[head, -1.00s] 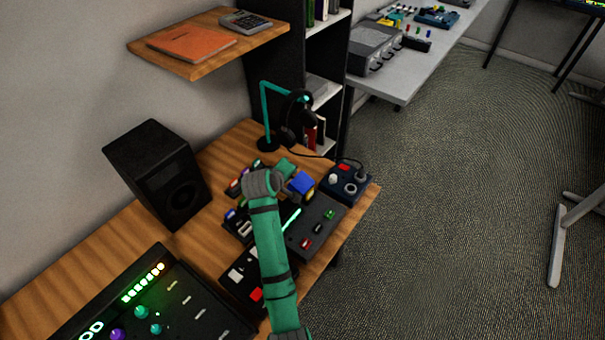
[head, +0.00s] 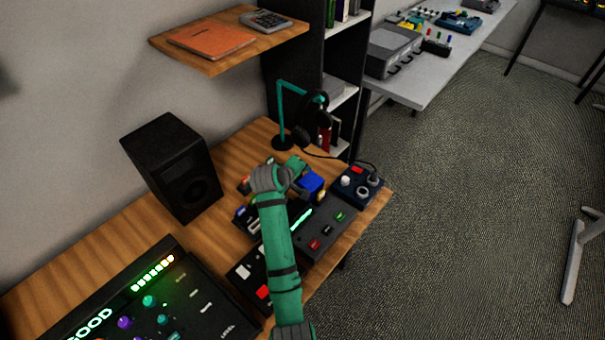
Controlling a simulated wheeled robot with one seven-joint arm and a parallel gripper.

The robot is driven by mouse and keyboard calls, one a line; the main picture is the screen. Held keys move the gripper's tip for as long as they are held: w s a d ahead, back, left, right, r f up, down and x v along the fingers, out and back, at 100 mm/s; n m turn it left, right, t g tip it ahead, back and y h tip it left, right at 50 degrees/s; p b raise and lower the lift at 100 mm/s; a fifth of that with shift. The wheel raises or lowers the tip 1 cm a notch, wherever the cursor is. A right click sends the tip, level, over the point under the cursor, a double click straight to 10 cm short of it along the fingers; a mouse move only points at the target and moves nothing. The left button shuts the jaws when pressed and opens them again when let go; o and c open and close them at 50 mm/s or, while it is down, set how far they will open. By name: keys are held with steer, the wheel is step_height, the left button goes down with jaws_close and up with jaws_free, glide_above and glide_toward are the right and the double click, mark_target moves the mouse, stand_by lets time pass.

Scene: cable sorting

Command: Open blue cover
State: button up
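A small blue cover (head: 312,184) shows on the desk, just right of the end of my arm, with a small yellow part (head: 321,196) below it. I cannot tell whether it is open or closed. My green arm reaches up from the bottom, and its grey wrist joint and a short green link are close to the blue cover. My gripper (head: 299,182) is mostly hidden at the end of this link. Its fingers cannot be made out, nor whether they touch the cover.
A dark panel with red and green buttons (head: 326,232) lies right of my arm, and a dark blue knob box (head: 355,186) behind it. A headphone stand (head: 283,120), a black speaker (head: 172,165) and a lit mixer (head: 150,300) also occupy the wooden desk (head: 75,270).

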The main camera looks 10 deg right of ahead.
steer(key=v, duration=1.1)
